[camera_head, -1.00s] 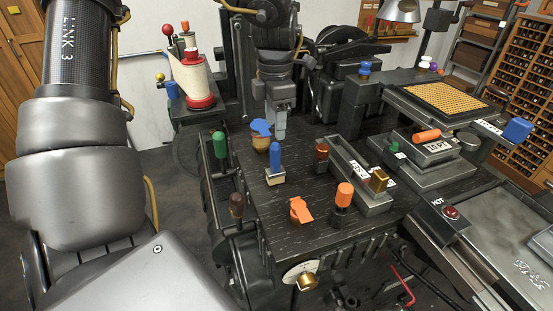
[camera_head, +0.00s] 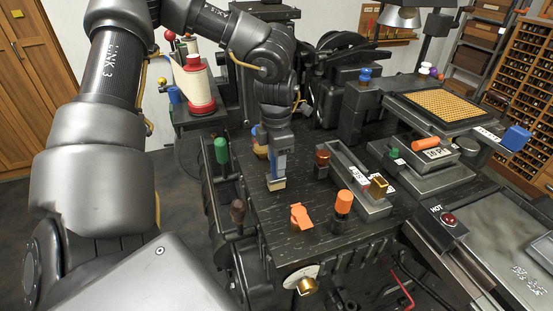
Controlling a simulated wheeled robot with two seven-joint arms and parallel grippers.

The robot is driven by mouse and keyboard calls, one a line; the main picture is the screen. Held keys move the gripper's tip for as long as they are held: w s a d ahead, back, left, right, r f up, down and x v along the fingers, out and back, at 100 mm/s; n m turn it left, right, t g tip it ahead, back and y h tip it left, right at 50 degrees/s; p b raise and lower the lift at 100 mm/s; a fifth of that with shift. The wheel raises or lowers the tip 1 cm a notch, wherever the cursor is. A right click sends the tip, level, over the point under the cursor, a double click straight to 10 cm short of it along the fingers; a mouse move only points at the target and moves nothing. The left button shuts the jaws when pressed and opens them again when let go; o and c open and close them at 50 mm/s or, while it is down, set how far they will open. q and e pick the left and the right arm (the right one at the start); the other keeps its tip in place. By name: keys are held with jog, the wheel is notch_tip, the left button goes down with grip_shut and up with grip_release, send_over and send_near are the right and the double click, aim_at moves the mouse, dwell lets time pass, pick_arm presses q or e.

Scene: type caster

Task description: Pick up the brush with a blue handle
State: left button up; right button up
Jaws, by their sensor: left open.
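The brush with a blue handle (camera_head: 277,184) stands upright on the dark bench top, its pale base showing at the bottom. My left gripper (camera_head: 275,164) points straight down over it, with its fingers down around or in front of the handle. The gripper is open; only a thin strip of the blue handle shows beside a finger. I cannot tell whether the fingers touch the handle. My right gripper is not in this view.
An orange clip-like piece (camera_head: 301,216) and an orange-topped knob (camera_head: 343,202) stand in front. A brown-topped piece (camera_head: 322,163) and a long metal tray (camera_head: 358,178) are to the right. A green handle (camera_head: 221,150) is left. A blue-and-tan item is mostly hidden behind the gripper.

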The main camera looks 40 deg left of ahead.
pick_arm(q)
jog(key=shift+c, duration=0.4)
jog(key=c, duration=1)
jog(key=shift+r, duration=0.15)
notch_tip(320, 180, up, 10)
jog(key=shift+f+b, duration=0.2)
jog(key=shift+b, duration=0.3)
jog(key=shift+r, duration=0.1)
